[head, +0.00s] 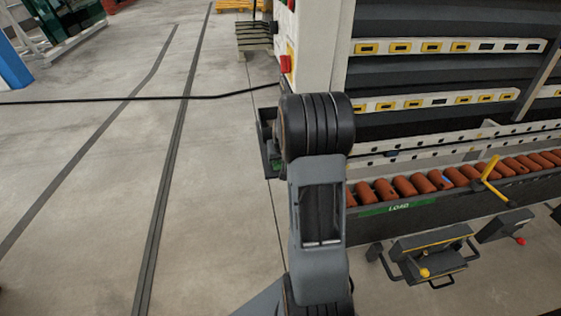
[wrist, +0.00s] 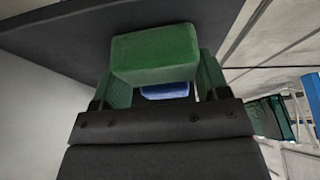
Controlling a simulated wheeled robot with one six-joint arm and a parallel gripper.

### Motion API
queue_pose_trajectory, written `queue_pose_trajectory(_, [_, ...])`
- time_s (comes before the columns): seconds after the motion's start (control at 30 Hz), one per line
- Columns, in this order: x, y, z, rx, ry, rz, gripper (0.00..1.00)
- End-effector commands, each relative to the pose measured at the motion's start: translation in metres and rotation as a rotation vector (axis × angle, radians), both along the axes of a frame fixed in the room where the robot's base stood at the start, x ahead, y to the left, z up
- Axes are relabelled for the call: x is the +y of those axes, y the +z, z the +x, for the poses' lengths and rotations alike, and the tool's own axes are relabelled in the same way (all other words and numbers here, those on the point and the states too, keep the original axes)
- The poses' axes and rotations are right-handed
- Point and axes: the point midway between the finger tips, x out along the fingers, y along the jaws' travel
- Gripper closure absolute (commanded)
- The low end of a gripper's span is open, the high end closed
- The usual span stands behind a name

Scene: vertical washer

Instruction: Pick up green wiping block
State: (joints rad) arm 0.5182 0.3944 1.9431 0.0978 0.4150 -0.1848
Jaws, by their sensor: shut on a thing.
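The green wiping block (wrist: 154,54) is large in the wrist view, tilted slightly. My gripper (wrist: 162,78) is shut on it, with greenish fingers showing at its left and right sides. A blue block (wrist: 166,91) shows partly behind and below the green one, between the fingers. In the head view my arm hides the gripper and most of what it holds. A small bit of green (head: 277,162) shows at a dark holder (head: 266,140) on the machine's side, left of my arm; I cannot tell whether it is the block.
A dark panel (wrist: 60,40) lies close behind the block in the wrist view. The washer (head: 325,40), with its orange-brown roller conveyor (head: 405,186) and yellow lever (head: 489,177), stands right of my arm. Pedals (head: 430,250) sit on the floor.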

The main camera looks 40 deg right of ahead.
Motion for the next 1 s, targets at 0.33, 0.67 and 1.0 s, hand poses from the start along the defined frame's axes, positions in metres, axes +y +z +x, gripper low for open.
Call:
queue_pose_trajectory(0.33, [0.000,0.022,0.001,-0.004,0.001,-0.002,0.55])
queue_pose_trajectory(0.67, [-0.011,0.084,-0.041,-0.005,-0.004,-0.003,0.55])
queue_pose_trajectory(1.0, [-0.027,0.117,-0.107,-0.002,-0.004,-0.001,0.55])
